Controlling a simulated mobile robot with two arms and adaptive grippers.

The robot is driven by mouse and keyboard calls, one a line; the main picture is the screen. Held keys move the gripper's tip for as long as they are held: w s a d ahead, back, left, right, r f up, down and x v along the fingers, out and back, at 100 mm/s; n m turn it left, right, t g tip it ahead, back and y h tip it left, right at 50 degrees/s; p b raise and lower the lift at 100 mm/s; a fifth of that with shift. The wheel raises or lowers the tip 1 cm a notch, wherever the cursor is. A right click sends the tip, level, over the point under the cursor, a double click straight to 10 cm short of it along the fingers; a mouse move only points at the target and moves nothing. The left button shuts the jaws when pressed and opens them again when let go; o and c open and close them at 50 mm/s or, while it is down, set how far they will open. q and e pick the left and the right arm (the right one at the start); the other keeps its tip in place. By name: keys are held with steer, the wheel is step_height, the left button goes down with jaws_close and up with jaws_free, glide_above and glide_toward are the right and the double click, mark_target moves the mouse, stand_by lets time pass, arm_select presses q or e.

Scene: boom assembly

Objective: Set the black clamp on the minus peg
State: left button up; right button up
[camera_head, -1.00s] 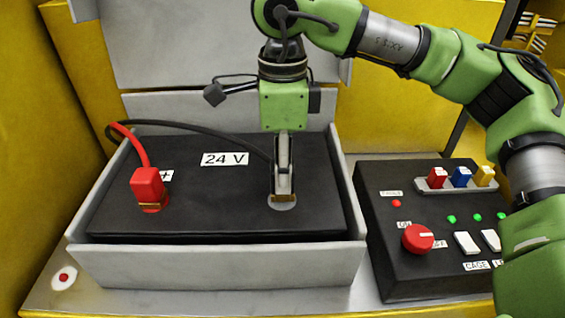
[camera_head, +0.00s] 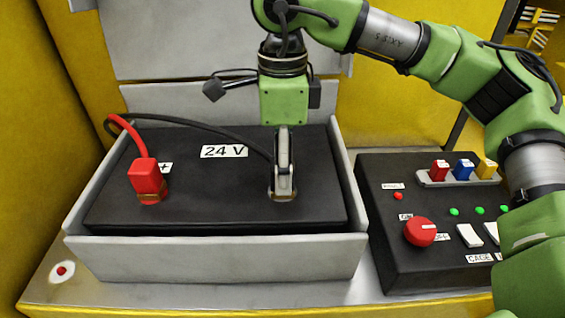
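The black clamp (camera_head: 292,156) is mostly hidden by my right gripper (camera_head: 283,178), which points straight down and is closed around it. The black cable (camera_head: 200,124) runs from the left to the clamp. The clamp's lower end is down at the minus peg spot (camera_head: 283,197) on the right of the battery's top. The peg itself is hidden, so I cannot tell how fully the clamp sits on it. The black battery (camera_head: 215,185) carries a "24 V" label. My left gripper is not in view.
A red clamp (camera_head: 148,178) sits on the plus peg at the battery's left. A grey tray (camera_head: 215,258) walls the battery in. A control box (camera_head: 385,225) with a red knob (camera_head: 420,231), switches and lamps stands to the right, below my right arm.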

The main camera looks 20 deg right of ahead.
steer(key=shift+r, duration=0.1)
steer(key=shift+r+p, duration=0.2)
steer(key=shift+p, duration=0.15)
steer(key=shift+r+p, duration=0.5)
step_height(320, 180, up, 7)
steer(key=b, duration=0.2)
steer(key=shift+b, duration=0.35)
steer(key=shift+r+p, duration=0.35)
steer(key=shift+r, duration=1.95)
